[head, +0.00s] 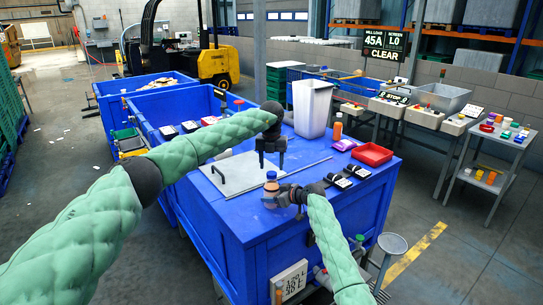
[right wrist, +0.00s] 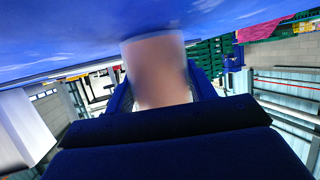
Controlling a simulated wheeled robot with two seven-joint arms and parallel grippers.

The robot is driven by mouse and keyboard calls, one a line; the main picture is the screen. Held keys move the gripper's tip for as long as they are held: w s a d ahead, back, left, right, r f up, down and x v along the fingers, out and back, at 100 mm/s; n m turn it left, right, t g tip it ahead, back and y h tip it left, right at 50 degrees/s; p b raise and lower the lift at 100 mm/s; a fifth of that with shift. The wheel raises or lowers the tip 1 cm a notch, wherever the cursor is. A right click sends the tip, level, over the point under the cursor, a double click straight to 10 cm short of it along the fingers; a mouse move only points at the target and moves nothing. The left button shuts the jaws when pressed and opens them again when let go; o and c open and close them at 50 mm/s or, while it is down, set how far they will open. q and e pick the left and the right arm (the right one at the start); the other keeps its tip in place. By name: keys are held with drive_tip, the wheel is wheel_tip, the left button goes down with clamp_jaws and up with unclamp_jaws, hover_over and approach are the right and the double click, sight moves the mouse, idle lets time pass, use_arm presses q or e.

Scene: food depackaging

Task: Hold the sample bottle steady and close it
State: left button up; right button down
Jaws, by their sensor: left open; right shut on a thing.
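The sample bottle (head: 271,187) is a small brownish bottle with a blue cap (head: 271,174) on top. It stands upright near the front of the blue bench top (head: 232,208). My right gripper (head: 281,192) is shut on the bottle's body from the right. In the right wrist view the pale, blurred bottle body (right wrist: 160,65) sits between the fingers. My left gripper (head: 271,165) is open, pointing down, in line with the cap and seemingly above it. I cannot tell whether it touches the cap. Whether the cap is seated is too small to tell.
A grey plate with a handle (head: 228,174) lies left of the bottle. A tall white bin (head: 313,108), an orange bottle (head: 338,128), a red tray (head: 372,154), a pink packet (head: 344,144) and black-and-white items (head: 337,181) stand behind and right.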

sight(271, 173)
use_arm(q)
drive_tip(key=shift+f, duration=1.55)
drive_tip(key=shift+c, duration=0.4)
drive_tip(key=c, duration=0.9)
drive_tip(key=shift+c, duration=0.2)
drive_tip(key=o, duration=1.2)
drive_tip(key=shift+c, duration=0.2)
drive_tip(key=shift+r, duration=0.1)
wheel_tip(271, 173, up, 12)
